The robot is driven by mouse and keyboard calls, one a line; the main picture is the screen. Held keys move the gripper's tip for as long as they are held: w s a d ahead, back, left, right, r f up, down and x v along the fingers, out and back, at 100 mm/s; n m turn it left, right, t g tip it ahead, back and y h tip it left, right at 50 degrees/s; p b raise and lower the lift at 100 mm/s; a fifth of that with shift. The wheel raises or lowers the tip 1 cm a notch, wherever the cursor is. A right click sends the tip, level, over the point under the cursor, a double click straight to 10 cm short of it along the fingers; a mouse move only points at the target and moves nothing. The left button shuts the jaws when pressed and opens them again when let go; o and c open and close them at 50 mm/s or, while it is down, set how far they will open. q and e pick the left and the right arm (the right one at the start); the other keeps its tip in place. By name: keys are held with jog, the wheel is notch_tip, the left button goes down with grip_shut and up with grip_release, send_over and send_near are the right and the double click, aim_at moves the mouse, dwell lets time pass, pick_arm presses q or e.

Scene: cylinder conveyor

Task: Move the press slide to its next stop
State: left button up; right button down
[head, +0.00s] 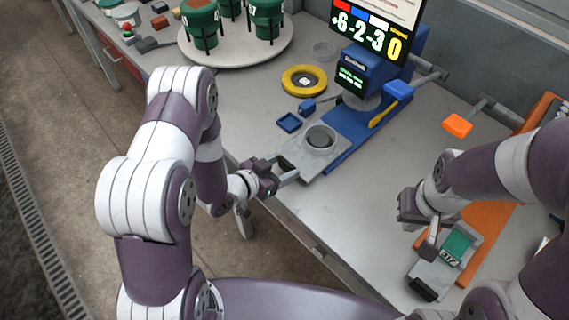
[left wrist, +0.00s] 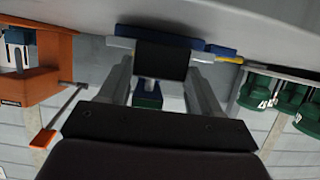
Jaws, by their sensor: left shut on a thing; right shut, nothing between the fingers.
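The press slide (head: 298,150) is a grey plate bearing a round grey cup (head: 320,137). It sits at the near end of the blue press base (head: 352,128), clear of the blue press head (head: 365,72). A grey handle sticks out from its near left side. My left gripper (head: 274,178) is shut on this handle at the table's front edge. In the left wrist view, grey fingers flank a dark block, and the hold itself is hard to make out. My right gripper (head: 432,240) is shut and empty, close above a grey device with a green display (head: 458,243).
A screen (head: 375,25) reading +6 -2 -3 0 stands behind the press. A yellow ring (head: 304,81) and a small blue tray (head: 289,122) lie left of the slide. A round white table (head: 275,50) holds several green containers. An orange paddle (head: 458,125) is at right.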

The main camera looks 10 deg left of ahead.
pick_arm(q)
jog(key=shift+s+f, duration=0.1)
jog(key=shift+f, duration=0.05)
jog(key=o, duration=1.4)
jog(key=shift+o, duration=0.6)
jog(key=shift+s+a, duration=0.1)
jog(key=shift+a, duration=0.05)
jog(key=v, duration=1.3)
jog(key=shift+b, duration=0.35)
